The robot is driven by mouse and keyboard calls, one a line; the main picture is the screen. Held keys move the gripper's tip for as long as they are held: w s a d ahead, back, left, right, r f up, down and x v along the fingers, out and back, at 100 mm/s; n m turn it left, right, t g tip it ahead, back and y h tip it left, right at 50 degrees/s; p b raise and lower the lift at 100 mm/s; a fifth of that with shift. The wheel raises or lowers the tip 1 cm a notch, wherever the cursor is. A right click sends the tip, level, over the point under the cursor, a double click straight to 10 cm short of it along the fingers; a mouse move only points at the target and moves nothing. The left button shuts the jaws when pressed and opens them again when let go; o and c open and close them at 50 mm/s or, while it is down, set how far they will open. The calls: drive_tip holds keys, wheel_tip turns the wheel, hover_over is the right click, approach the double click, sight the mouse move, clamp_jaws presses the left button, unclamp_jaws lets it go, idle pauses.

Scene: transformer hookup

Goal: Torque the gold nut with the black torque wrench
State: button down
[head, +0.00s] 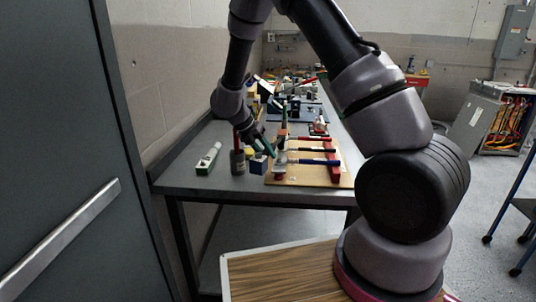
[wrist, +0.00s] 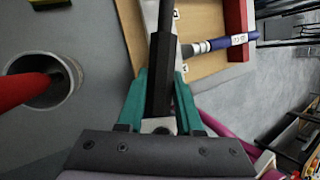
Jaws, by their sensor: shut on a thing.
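My gripper (head: 265,148) is low over the near left part of the table. In the wrist view its teal fingers (wrist: 160,105) are shut on a black handle with a grey metal shaft, which looks like the black torque wrench (wrist: 162,75). The handle points up the picture, away from my palm, and its far end is cut off. In the head view my fingers and the arm's end hide most of it. I cannot make out the gold nut in either view.
A blue-handled tool (wrist: 230,42) lies across a wooden board (head: 308,180) with a red rack (head: 334,172). A grey cup (head: 238,162) holding a red-handled thing stands left of my gripper. A white and green device (head: 208,160) lies farther left. More items crowd the table's far part.

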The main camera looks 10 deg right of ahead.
drive_tip(key=shift+w, duration=0.1)
idle(0.3)
drive_tip(key=shift+w+a+m+g, duration=0.5)
drive_tip(key=shift+w+a+m, duration=0.2)
drive_tip(key=shift+a+m, duration=0.2)
drive_tip(key=shift+s+d+n+t, duration=0.5)
drive_tip(key=shift+s+d+n, duration=0.3)
drive_tip(key=shift+d+n, duration=0.1)
drive_tip(key=shift+s+d+n+t, duration=0.25)
drive_tip(key=shift+s+d+n, duration=0.05)
drive_tip(key=shift+d+n, duration=0.2)
drive_tip(key=shift+s+d+n+t, duration=0.25)
drive_tip(key=shift+s+d+n, duration=0.05)
drive_tip(key=shift+d+n, duration=0.2)
drive_tip(key=shift+s+d+n+t+y, duration=0.15)
drive_tip(key=shift+s+d+n+t, duration=0.1)
drive_tip(key=shift+d+n, duration=0.3)
drive_tip(key=shift+s+d+n+t+y, duration=0.15)
drive_tip(key=shift+s+d+n+t, duration=0.1)
drive_tip(key=shift+d+n, duration=0.25)
